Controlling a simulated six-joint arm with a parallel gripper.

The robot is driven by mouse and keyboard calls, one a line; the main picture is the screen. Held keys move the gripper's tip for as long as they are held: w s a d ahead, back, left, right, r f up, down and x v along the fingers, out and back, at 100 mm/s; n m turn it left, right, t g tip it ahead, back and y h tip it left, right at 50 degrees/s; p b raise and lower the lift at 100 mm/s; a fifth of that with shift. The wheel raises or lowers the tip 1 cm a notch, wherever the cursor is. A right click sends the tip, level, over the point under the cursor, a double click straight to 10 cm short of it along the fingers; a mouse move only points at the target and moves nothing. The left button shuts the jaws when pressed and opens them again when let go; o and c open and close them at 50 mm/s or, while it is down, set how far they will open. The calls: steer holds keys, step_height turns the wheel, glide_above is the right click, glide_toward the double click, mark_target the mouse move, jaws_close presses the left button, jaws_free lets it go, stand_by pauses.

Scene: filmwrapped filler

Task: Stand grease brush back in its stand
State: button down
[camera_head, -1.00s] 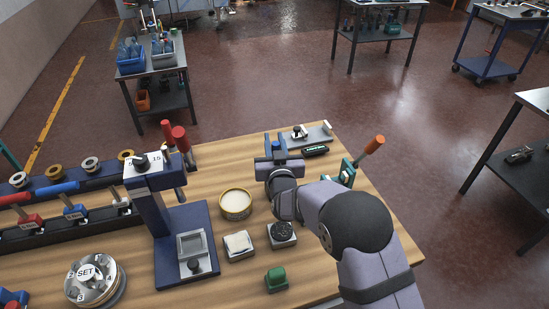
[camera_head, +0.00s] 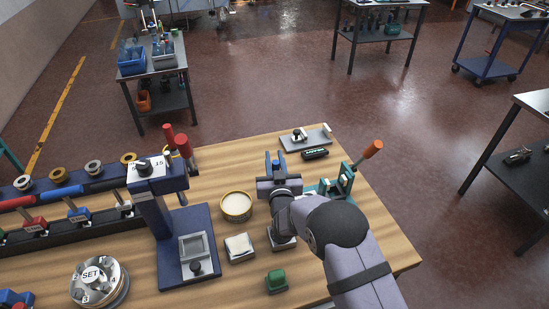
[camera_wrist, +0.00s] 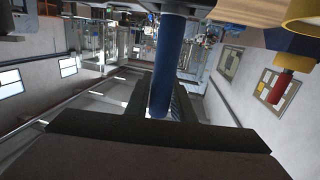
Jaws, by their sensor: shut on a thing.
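My gripper (camera_head: 276,170) is above the wooden bench, beyond the round yellow-rimmed tin and to its right. It is shut on a blue cylindrical handle, apparently the grease brush (camera_wrist: 167,65), which runs between the jaws in the wrist view. The brush's bristle end is not clear in either view. A teal fixture (camera_head: 346,180) with an orange-handled tool stands to the right of my gripper, partly behind my arm. I cannot tell which item is the brush's stand.
The cream-filled tin (camera_head: 236,207) stands near my gripper. A blue press (camera_head: 160,205) rises to the left. A grey tray (camera_head: 307,139) and a dark green item (camera_head: 315,154) lie at the back edge. A green block (camera_head: 276,281) and a round dial (camera_head: 98,283) are nearer.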

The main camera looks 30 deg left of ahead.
steer(key=shift+f, duration=0.2)
steer(key=c, duration=1.5)
jaws_free()
steer(key=shift+c, duration=0.2)
steer(key=shift+r, duration=0.2)
steer(key=b+v, duration=0.4)
steer(key=v, duration=0.8)
